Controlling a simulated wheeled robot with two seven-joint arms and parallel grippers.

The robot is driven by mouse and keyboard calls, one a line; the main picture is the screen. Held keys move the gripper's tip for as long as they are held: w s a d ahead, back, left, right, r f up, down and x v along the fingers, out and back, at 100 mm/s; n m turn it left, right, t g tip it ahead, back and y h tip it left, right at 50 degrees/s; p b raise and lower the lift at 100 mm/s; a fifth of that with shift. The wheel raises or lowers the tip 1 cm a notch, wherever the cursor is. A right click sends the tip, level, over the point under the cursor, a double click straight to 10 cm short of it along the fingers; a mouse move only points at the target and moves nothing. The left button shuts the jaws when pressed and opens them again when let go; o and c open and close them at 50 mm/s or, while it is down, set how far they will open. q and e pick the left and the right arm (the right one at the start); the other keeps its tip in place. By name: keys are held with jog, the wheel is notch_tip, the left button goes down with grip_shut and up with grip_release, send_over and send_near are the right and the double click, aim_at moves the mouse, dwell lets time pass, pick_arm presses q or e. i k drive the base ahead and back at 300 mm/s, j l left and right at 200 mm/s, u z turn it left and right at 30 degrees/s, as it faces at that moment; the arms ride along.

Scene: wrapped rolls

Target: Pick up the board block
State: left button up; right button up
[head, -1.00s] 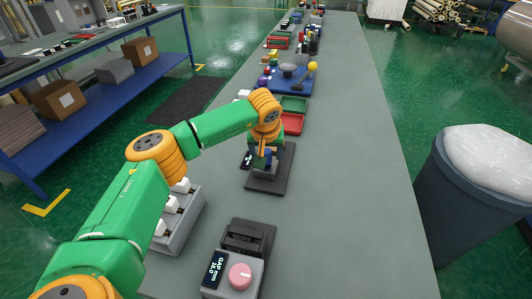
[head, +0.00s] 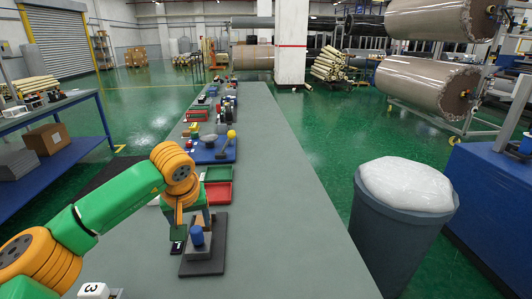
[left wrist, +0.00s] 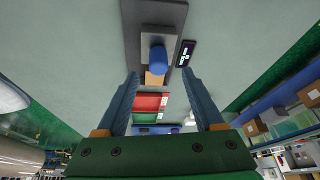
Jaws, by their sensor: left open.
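A dark base plate (head: 204,262) on the bench carries a grey block (head: 199,243) with an upright blue cylinder (head: 197,235) on it. In the left wrist view the blue cylinder (left wrist: 158,60) shows with a small tan block (left wrist: 155,79) beside it. I cannot tell for sure which piece is the board block. My left gripper (head: 188,222) is just beyond the cylinder in the head view. In the left wrist view its open fingers (left wrist: 160,76) stand on either side of the tan block, with nothing held. My right gripper is not in view.
A small dark display (left wrist: 186,53) lies beside the plate. Beyond my gripper are a red tray (head: 218,192), a green tray (head: 217,174) and a blue board (head: 212,155) with several items. The bench's right side is clear. A lined bin (head: 390,235) stands to the right.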

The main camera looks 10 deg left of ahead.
aim_at(200, 221)
jog(key=k, duration=1.45)
